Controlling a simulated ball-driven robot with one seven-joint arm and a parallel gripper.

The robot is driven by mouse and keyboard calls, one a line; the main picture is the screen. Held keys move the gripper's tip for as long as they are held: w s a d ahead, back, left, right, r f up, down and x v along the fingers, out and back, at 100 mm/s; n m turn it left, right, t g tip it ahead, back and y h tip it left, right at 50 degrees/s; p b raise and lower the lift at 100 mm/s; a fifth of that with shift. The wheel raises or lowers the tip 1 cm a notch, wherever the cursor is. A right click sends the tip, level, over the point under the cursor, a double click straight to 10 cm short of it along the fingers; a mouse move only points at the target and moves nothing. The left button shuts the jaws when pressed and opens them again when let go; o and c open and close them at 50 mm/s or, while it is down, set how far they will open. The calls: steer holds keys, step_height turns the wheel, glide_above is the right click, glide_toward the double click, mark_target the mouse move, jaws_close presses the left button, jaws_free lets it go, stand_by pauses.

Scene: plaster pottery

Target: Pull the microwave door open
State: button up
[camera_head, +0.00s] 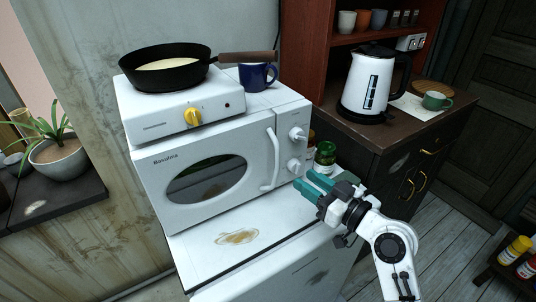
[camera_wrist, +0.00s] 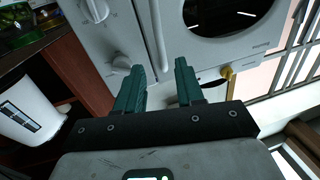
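The white microwave (camera_head: 205,148) has a door with a dark oval window (camera_head: 207,180), which looks closed. Its white vertical handle (camera_head: 271,162) is at the door's right edge, beside two round knobs (camera_head: 298,133). My gripper (camera_head: 306,181) has green fingers and is to the right of the handle's lower part, apart from it. In the wrist view my gripper (camera_wrist: 160,72) is open with nothing held. The handle (camera_wrist: 158,35) shows beyond the fingertips, lined up with the gap between them. How far the tips are from it is hard to tell.
A hotplate (camera_head: 184,115) with a black pan (camera_head: 166,72) and a blue mug (camera_head: 257,76) stand on the microwave. Green-lidded jars (camera_head: 325,153) stand to its right. A white kettle (camera_head: 367,82) is on the dark cabinet. The white surface before the door (camera_head: 240,262) is clear.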

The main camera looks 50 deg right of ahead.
mark_target(277, 166)
steer(key=shift+w+d+p, duration=0.2)
steer(key=shift+w+p, duration=0.65)
steer(key=shift+w, duration=1.85)
steer(key=shift+w+d+p, duration=0.2)
steer(key=shift+w+p, duration=0.6)
steer(key=shift+w, duration=1.85)
jaws_close()
